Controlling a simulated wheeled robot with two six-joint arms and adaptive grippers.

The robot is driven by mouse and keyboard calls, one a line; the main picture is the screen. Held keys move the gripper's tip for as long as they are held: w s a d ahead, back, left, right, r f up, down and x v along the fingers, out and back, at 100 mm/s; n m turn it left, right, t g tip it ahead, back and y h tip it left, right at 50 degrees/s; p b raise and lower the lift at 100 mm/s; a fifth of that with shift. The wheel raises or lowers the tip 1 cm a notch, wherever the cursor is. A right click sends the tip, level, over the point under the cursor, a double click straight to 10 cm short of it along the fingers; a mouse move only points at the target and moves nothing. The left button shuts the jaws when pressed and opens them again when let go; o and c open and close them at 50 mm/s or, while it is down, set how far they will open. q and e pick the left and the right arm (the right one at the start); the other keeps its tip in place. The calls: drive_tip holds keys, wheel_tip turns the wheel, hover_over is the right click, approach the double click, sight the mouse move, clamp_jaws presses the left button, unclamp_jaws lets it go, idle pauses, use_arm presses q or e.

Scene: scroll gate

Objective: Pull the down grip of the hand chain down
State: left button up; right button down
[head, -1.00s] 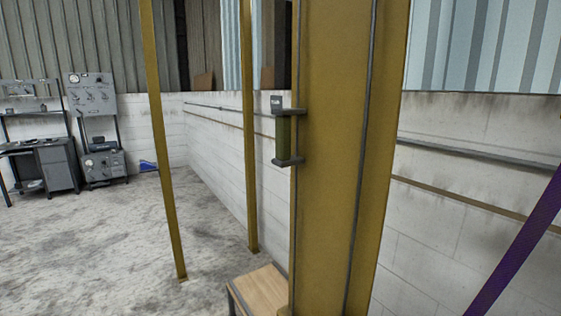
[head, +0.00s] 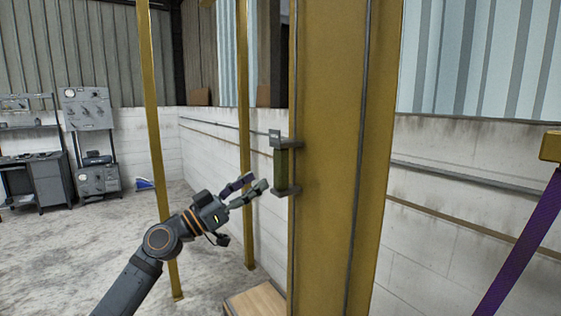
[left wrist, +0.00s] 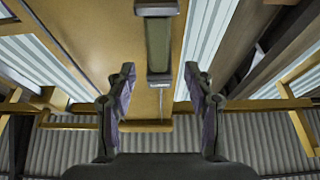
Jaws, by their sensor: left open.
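The down grip (head: 282,170) is an olive-green upright bar between two grey brackets, with a small dark label plate above it. It sits at the left edge of the wide yellow post (head: 335,200). My left gripper (head: 252,184) is open and empty, just left of the grip in the head view, its fingers pointing toward it. In the left wrist view the green grip (left wrist: 159,46) stands ahead, above and between the two spread fingers (left wrist: 160,88), apart from them. My right gripper is not in view.
A thin yellow post (head: 155,120) stands behind my left arm. A wooden-topped stool or box (head: 255,302) is at the post's foot. A purple strap (head: 520,240) hangs at the right. A workbench with instruments (head: 45,175) stands far left.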

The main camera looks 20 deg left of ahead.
sight(276, 168)
use_arm(q)
drive_tip(key=p+x, duration=0.6)
drive_tip(key=x, duration=0.3)
drive_tip(key=shift+d+r+p, duration=0.1)
drive_tip(key=shift+r+p, duration=0.1)
drive_tip(key=shift+p, duration=0.2)
drive_tip(key=shift+w+d, duration=0.15)
drive_tip(key=shift+f, duration=0.1)
clamp_jaws()
